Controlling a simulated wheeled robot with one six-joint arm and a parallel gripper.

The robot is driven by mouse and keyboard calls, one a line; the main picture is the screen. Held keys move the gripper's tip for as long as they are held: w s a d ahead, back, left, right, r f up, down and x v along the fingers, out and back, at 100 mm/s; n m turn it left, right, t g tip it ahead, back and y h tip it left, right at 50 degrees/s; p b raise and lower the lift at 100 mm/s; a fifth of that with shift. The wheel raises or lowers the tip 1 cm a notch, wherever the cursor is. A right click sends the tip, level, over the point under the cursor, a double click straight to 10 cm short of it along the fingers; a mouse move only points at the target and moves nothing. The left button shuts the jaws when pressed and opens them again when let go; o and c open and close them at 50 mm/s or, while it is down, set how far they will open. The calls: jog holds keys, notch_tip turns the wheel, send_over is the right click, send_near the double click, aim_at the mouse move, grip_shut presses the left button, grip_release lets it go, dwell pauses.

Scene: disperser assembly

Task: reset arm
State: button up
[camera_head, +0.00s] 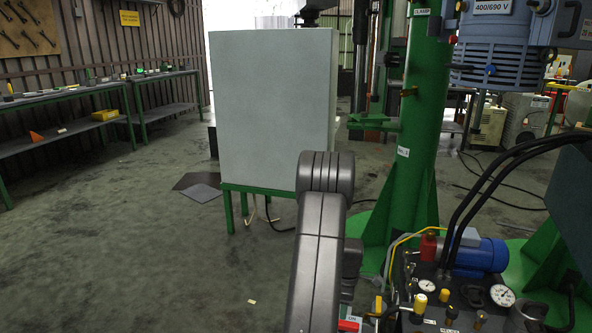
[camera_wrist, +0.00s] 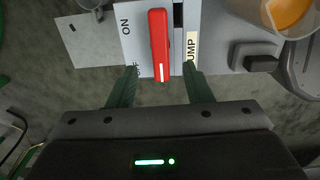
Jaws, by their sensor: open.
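My gripper (camera_wrist: 158,80) is open in the wrist view, with its two dark green fingers pointing up the picture. A red switch lever (camera_wrist: 159,45) on a light plate marked ON stands between and just beyond the fingertips. The fingers look apart from the lever, with a gap on each side. In the head view my arm rises at bottom centre and bends away; my gripper is hidden there. A label reading "UMP" shows beside the right finger, partly covered.
A large grey cabinet (camera_head: 270,110) stands on a green frame ahead. A green column (camera_head: 418,130) and a hydraulic unit with a blue motor (camera_head: 478,255) and gauges (camera_head: 502,295) stand close on the right. Open floor (camera_head: 120,250) lies to the left, before green-legged benches (camera_head: 90,90).

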notch_tip(320, 180, down, 7)
jog(key=shift+f+b, duration=0.2)
jog(key=shift+b, duration=0.7)
jog(key=shift+r, duration=0.15)
notch_tip(320, 180, up, 14)
jog(key=r+p, duration=0.1)
jog(key=p, duration=0.3)
notch_tip(320, 180, down, 15)
jog(key=b, duration=0.4)
jog(key=shift+f, duration=0.1)
jog(key=m, duration=0.8)
jog(key=shift+m, duration=0.3)
